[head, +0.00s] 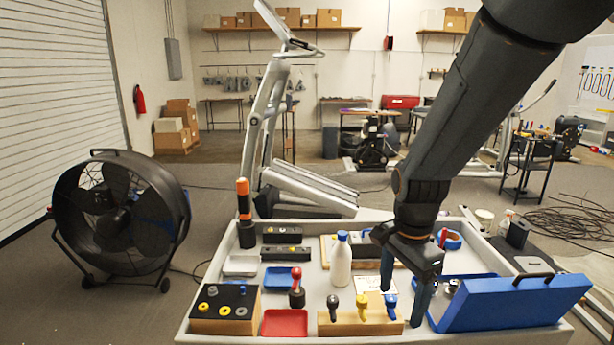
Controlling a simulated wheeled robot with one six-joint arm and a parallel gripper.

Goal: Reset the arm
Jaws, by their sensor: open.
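My arm (460,110) reaches down from the upper right of the head view. My gripper (404,294) hangs over the right part of the grey worktable tray (225,265), fingers pointing down and spread apart. No object shows between the fingers. The wooden stand (345,324) with black, yellow and blue knobbed pieces is close to the fingertips. I cannot tell whether they touch it.
A white bottle (340,263) stands left of my gripper. An open blue case (515,302) lies to its right. A red tray (285,323), a blue tray (283,278) and a ring block (226,310) are on the left. A black fan (120,215) stands beyond.

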